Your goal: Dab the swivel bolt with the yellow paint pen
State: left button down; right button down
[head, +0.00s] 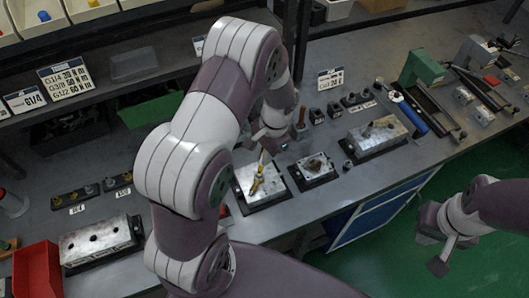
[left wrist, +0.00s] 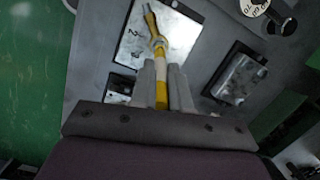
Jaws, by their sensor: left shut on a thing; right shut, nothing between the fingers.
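My left gripper (left wrist: 162,88) is shut on the yellow paint pen (left wrist: 161,92), which has a white band. In the head view the pen (head: 261,160) points down over a metal valve block (head: 270,196) on a dark base. The same block shows in the left wrist view (left wrist: 180,30), marked with a digit. A yellow and silver fitting (left wrist: 157,42) lies in line with the pen; I cannot tell whether it is the swivel bolt or whether the pen touches it. My left arm hides part of the bench. My right gripper (head: 442,256) is shut and empty, beyond the bench edge.
A second block (head: 316,166) stands close to the right, and a longer block (head: 378,136) is further right. Another block (head: 98,243) and a red bin (head: 37,270) are at the left. A blue-handled tool (head: 411,115) lies at the right. Green floor lies right of the bench.

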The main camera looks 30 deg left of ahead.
dwell(0.5)
pick_arm(q)
notch_tip(320, 180, up, 7)
jog(key=p, duration=0.6)
